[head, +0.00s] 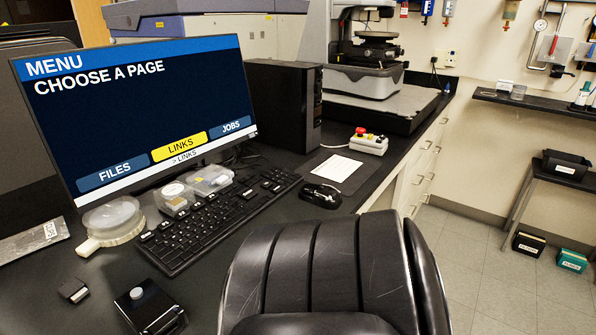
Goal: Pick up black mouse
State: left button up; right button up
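The black mouse (320,195) lies on the dark desk (215,278), to the right of the black keyboard (215,220) and just behind the chair back. It sits near the desk's front edge. Nothing covers it. Neither of my grippers shows in the head view.
A black chair (330,265) stands in front of the desk, close to the mouse. A monitor (140,110) and a black computer tower (283,105) stand behind the keyboard.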

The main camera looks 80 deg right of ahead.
aim_at(324, 196)
jog(key=z, duration=2.8)
